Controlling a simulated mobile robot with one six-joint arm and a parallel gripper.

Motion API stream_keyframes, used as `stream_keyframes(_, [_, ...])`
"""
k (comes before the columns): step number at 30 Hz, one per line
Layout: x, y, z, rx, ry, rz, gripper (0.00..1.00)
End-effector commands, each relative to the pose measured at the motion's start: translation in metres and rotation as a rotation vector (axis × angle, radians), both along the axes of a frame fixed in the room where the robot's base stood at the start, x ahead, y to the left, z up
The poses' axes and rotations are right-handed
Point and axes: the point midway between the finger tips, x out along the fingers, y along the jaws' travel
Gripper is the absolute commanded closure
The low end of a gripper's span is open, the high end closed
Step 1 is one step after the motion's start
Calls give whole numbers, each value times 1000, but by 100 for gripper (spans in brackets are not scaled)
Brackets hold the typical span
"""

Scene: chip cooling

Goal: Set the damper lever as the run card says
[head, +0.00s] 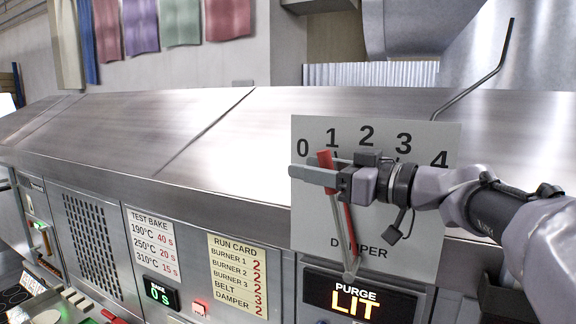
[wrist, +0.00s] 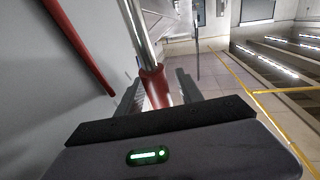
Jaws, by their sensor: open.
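The damper plate (head: 410,220) bears the numbers 0 to 4. The lever's grey rod rises from a pivot low on the plate to a red grip (head: 325,158). A red pointer (head: 348,225) lies along the plate, leaning toward the 1; its upper part is hidden behind my gripper. The run card (head: 238,275) reads DAMPER 2. My gripper (head: 318,170) is open at the lever's upper end. In the wrist view, the red grip (wrist: 154,86) stands between the open fingers of my gripper (wrist: 158,92), with the red pointer (wrist: 80,45) to the left.
A test bake card (head: 152,243) and a bake timer (head: 161,293) are to the left. The sloping steel hood (head: 200,120) stretches behind. A bent dark rod (head: 480,80) rises above the plate.

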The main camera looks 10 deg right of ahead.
Motion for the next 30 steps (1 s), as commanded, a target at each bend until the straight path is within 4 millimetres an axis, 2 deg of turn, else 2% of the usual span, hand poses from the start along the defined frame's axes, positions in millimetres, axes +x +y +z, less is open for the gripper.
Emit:
stream_keyframes(2, [0,0,0,0,0,0,61])
stream_keyframes(8, [0,0,0,0,0,0,100])
stream_keyframes(30, [0,-1,0,-1,1,0,100])
